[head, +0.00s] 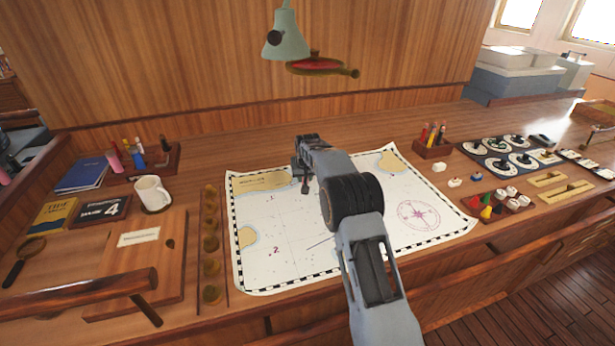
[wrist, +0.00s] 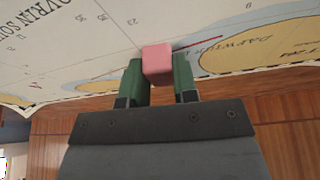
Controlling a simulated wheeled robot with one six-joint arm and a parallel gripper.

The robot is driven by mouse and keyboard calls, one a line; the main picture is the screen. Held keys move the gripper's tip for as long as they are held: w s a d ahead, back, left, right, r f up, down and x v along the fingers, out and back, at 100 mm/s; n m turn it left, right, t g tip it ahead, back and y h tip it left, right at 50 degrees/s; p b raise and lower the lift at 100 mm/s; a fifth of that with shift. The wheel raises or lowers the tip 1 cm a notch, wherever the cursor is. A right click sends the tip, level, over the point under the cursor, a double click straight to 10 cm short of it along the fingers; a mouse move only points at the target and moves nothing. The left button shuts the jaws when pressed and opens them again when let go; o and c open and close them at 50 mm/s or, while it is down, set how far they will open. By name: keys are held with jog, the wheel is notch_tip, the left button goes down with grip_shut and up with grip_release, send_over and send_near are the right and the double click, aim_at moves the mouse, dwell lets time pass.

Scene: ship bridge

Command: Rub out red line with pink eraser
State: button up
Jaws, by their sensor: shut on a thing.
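My gripper (head: 304,188) is over the upper part of the chart (head: 285,265) in the head view. In the wrist view its two green fingers (wrist: 160,85) are shut on a pink eraser (wrist: 157,60). A short red line (wrist: 205,46) shows on the chart just right of the eraser, near a tan land shape. Whether the eraser touches the paper or covers part of the line, I cannot tell. In the head view the eraser and red line cannot be made out, and my arm covers the chart's middle.
Left of the chart are a row of brass discs (head: 211,245), a white mug (head: 152,193) and a wooden board (head: 170,255). A pencil holder (head: 432,150) and small coloured pieces (head: 490,207) are to the right. A green lamp (head: 286,38) hangs above the back.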

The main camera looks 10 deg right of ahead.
aim_at(295, 184)
jog(key=shift+s+a, duration=0.15)
jog(key=shift+a, duration=0.35)
jog(key=shift+s+a+f+b, duration=0.1)
jog(key=shift+s+a+b, duration=0.15)
jog(key=shift+a, duration=0.35)
jog(key=shift+s+a+f+b, duration=0.1)
jog(key=shift+s+a+b, duration=0.1)
jog(key=shift+a, duration=0.35)
jog(key=shift+a, duration=0.15)
jog(key=shift+s+a+r, duration=0.1)
jog(key=shift+s+a, duration=0.05)
jog(key=shift+a, duration=0.45)
jog(key=shift+s+a, duration=0.1)
jog(key=shift+a, duration=0.5)
jog(key=shift+d, duration=0.1)
jog(key=shift+w+d+r, duration=0.1)
jog(key=shift+w+d, duration=0.1)
jog(key=shift+d, duration=0.4)
jog(key=shift+w+d, duration=0.2)
jog(key=shift+d, duration=0.4)
jog(key=shift+d, duration=0.15)
